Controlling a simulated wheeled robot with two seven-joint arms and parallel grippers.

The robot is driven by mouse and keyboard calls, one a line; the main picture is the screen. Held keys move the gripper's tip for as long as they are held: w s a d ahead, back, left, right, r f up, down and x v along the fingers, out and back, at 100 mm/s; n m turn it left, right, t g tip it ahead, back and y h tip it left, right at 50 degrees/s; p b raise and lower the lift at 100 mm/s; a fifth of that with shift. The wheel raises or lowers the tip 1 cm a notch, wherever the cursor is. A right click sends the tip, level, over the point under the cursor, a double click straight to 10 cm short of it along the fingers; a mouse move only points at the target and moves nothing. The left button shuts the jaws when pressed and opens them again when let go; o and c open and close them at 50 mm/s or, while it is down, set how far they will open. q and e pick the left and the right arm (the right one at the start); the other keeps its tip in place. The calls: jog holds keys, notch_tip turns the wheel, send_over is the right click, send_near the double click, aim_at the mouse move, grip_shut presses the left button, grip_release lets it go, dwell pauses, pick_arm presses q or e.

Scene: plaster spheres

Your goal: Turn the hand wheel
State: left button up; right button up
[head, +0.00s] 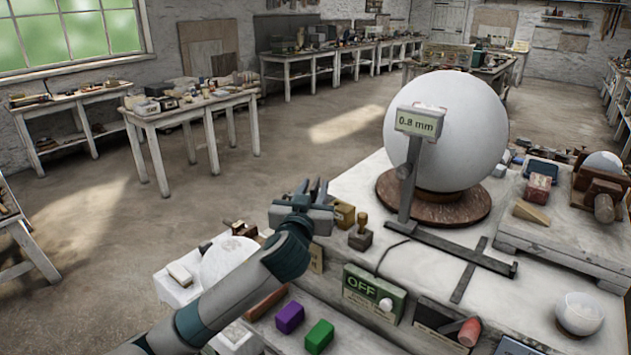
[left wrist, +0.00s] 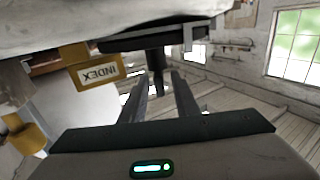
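My left gripper (head: 312,187) is at the left edge of the workbench, with its fingers pointing away from me. In the left wrist view the two fingers (left wrist: 161,76) are apart. A dark disc that looks like the hand wheel (left wrist: 135,40) lies beyond the fingertips, with a dark handle (left wrist: 156,62) sticking out between them in the picture. I cannot tell whether the fingers touch it. In the head view the wheel is hidden or not clear. A white plaster sphere (head: 446,130) sits on a round brown turntable (head: 432,207). My right gripper is out of view.
A gauge display (head: 419,122) reading 0.8 mm stands on a dark post before the sphere. A green box (head: 373,293) reads OFF. Purple (head: 290,317) and green (head: 319,337) blocks lie at the front.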

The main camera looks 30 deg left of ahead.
pick_arm(q)
jog(key=shift+w+a, duration=0.25)
jog(key=shift+w, duration=0.55)
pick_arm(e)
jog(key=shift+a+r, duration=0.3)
pick_arm(q)
grip_shut()
jog(key=shift+n+y, duration=0.4)
jog(key=shift+y, duration=0.1)
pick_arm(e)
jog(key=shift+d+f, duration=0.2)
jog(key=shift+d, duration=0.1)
pick_arm(q)
jog(key=shift+a, duration=0.1)
